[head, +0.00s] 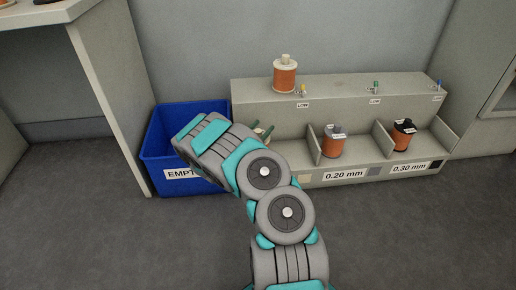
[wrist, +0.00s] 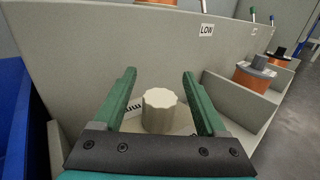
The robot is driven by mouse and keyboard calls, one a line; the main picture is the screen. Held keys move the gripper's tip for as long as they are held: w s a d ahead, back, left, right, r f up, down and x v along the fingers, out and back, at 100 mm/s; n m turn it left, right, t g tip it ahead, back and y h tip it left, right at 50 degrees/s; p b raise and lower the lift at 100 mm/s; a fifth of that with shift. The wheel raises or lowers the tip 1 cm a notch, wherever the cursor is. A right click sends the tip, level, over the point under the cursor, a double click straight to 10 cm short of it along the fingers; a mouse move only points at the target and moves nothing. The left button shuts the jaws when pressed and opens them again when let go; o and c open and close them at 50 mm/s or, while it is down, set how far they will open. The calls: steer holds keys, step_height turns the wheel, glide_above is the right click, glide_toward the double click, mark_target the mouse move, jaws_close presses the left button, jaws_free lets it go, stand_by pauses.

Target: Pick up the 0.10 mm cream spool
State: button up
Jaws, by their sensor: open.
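The cream spool (wrist: 162,108) stands in the leftmost compartment of the rack. In the wrist view I see mostly its ribbed cream top, and its lower part is hidden. My gripper (wrist: 159,80) is open, with its two green fingers on either side of the cream top and a gap at each side. In the head view the gripper (head: 262,131) is partly hidden by my arm, which also covers this spool and its compartment's label. Another cream-ended copper spool (head: 285,76) stands on the upper shelf of the rack.
A grey-topped spool (head: 333,142) stands in the 0.20 mm compartment and a black-topped spool (head: 403,134) in the 0.30 mm one. Low dividers separate them. A blue bin (head: 160,135) marked EMPTY stands left of the rack (head: 250,95). The floor in front is clear.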

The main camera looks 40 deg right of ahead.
jaws_close()
stand_by(0.6)
stand_by(0.8)
